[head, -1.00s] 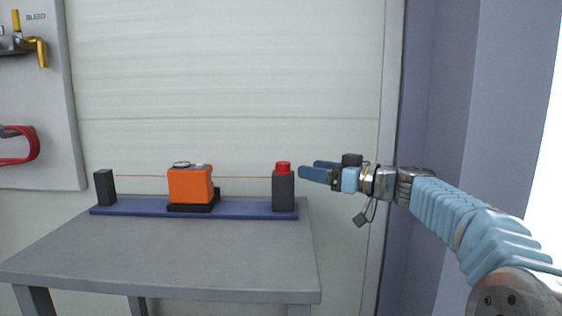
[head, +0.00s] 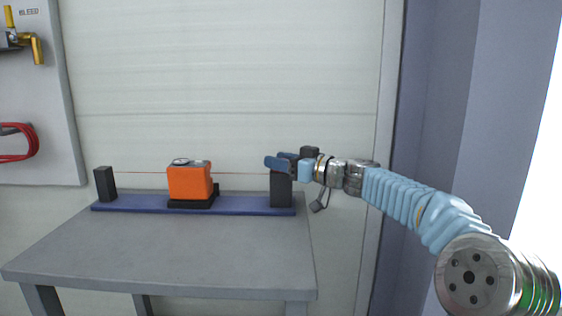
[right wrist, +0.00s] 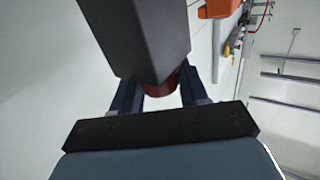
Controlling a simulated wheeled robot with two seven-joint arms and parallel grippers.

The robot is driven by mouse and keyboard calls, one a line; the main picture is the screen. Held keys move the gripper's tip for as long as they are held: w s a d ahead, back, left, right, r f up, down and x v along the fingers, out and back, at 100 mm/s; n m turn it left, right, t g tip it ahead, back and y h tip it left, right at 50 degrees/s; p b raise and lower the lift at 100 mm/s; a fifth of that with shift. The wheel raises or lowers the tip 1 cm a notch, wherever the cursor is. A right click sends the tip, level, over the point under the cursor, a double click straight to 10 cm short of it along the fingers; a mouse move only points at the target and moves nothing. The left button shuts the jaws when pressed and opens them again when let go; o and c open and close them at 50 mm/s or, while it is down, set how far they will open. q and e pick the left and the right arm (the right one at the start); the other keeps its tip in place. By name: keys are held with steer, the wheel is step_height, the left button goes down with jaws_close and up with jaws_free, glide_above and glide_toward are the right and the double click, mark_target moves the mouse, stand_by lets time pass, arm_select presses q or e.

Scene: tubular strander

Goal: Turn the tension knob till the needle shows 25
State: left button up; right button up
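The tension knob is red and sits on top of the dark right post (head: 281,190). In the head view my right gripper (head: 279,160) hides it. In the right wrist view the red knob (right wrist: 162,86) shows partly, between the two fingers and behind the dark post (right wrist: 140,35). My right gripper (right wrist: 162,95) is open around the knob, a finger on each side; firm contact cannot be made out. The orange box (head: 189,181) carries a round dial (head: 181,162) on top, seen nearly edge-on, so its needle cannot be read. My left gripper is not in view.
A thin wire runs from the dark left post (head: 105,184) past the orange box to the right post. All stand on a blue rail (head: 140,203) at the back of the grey table (head: 170,245). The table front is clear. A wall panel (head: 40,110) hangs at left.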

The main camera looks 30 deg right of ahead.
steer(key=c, duration=0.5)
steer(key=m+h+b, duration=0.1)
steer(key=h+b, duration=0.1)
steer(key=b, duration=0.1)
steer(key=m+t+h+b, duration=0.1)
steer(key=m+h+b, duration=0.1)
steer(key=b, duration=0.1)
steer(key=shift+a+f+b, duration=0.2)
steer(key=shift+f+b, duration=0.15)
steer(key=shift+b, duration=0.05)
steer(key=shift+d+r+m+t+h, duration=0.15)
steer(key=shift+m+h, duration=0.2)
steer(key=shift+h, duration=0.4)
steer(key=shift+d+r+m+t+h, duration=0.15)
steer(key=shift+m+h, duration=0.2)
steer(key=shift+h, duration=0.4)
steer(key=shift+a, duration=0.1)
steer(key=o, duration=1)
steer(key=shift+c, duration=0.2)
